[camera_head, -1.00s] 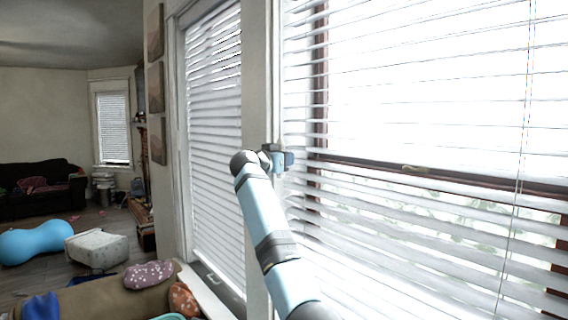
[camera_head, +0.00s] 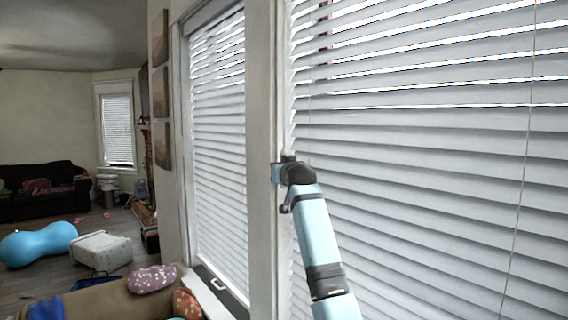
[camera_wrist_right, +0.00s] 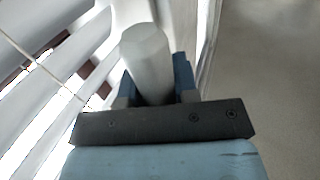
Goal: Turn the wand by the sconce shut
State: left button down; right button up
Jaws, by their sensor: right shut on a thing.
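The blind (camera_head: 420,160) on the right window has pale slats, now tilted nearly flat against each other. Thin bright gaps show near its top. My right gripper (camera_head: 281,172) is at the blind's left edge, beside the window post. In the right wrist view its two blue fingers (camera_wrist_right: 154,84) are shut on the pale, faceted wand (camera_wrist_right: 146,50), which stands between them. In the head view the wand is too thin to pick out at the gripper. No sconce shows in either view. My left gripper is not in view.
A white post (camera_head: 263,130) separates this window from a second blind (camera_head: 218,150) on the left. A thin cord (camera_head: 525,150) hangs at the right of the blind. A tan sofa (camera_head: 95,300) with cushions is below left; a blue peanut-shaped ball (camera_head: 38,243) lies on the floor.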

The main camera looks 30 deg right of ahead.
jog(key=n+y, duration=0.2)
jog(key=y, duration=0.1)
jog(key=n+y, duration=0.1)
jog(key=y, duration=0.2)
jog(key=shift+a+n+t+p, duration=0.2)
jog(key=shift+n+t+p, duration=0.2)
jog(key=o, duration=0.9)
